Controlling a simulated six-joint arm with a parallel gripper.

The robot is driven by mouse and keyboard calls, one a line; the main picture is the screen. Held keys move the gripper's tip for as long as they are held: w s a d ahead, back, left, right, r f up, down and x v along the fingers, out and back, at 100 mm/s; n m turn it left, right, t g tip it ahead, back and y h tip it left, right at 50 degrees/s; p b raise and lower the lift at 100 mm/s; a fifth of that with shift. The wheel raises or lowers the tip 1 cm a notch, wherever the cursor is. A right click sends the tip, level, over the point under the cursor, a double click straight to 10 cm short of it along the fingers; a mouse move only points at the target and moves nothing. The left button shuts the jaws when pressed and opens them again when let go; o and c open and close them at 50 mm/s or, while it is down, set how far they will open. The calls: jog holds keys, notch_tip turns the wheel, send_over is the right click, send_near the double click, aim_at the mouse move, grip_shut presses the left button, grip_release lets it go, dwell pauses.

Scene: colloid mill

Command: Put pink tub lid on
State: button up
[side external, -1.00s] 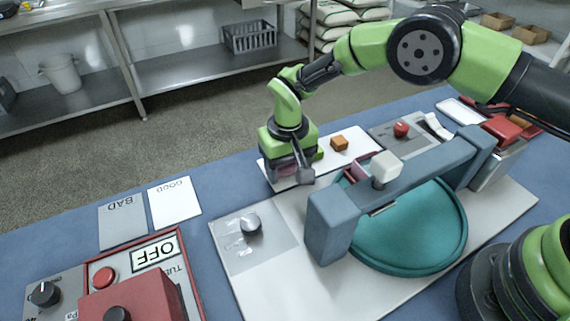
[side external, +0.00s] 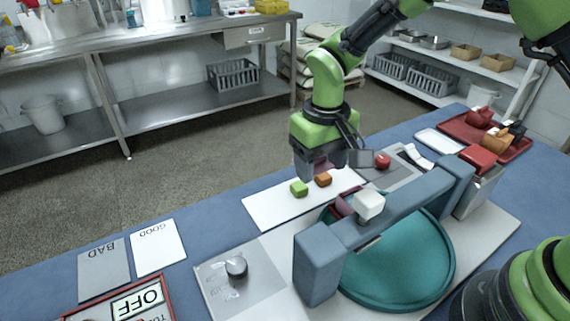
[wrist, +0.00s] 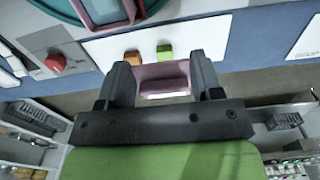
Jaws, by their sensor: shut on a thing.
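My gripper (side external: 327,163) is shut on a pink piece (wrist: 163,72), which looks like the lid. The wrist view shows it spanning between the two dark fingers; in the side view the fingers mostly hide it. My gripper holds it in the air above the far part of the white board (side external: 270,211), behind the blue-grey bridge. A pink tub (side external: 342,206) stands behind the bridge, partly hidden by the bridge and the white block. In the wrist view a pink-rimmed open shape (wrist: 101,12), likely this tub, is cut off at the top edge.
A green block (side external: 299,188) and an orange block (side external: 323,179) lie on the white board. The blue-grey bridge (side external: 390,220) spans the teal bowl (side external: 395,275), with a white block (side external: 368,205) at its edge. A red button (side external: 382,160) sits on a grey panel to the right.

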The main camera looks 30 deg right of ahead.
jog(key=shift+s+d+f, duration=0.65)
jog(key=shift+s+d, duration=0.25)
jog(key=shift+s, duration=0.3)
jog(key=shift+s+d+f, duration=0.65)
jog(key=shift+s+d, duration=0.3)
jog(key=shift+s, duration=0.2)
jog(key=shift+s+d+f, duration=0.65)
jog(key=shift+s+d, duration=0.25)
jog(key=shift+s, duration=0.3)
jog(key=shift+f, duration=0.2)
jog(key=o, duration=1.2)
jog(key=shift+c, duration=0.2)
notch_tip(320, 180, up, 7)
dwell(0.5)
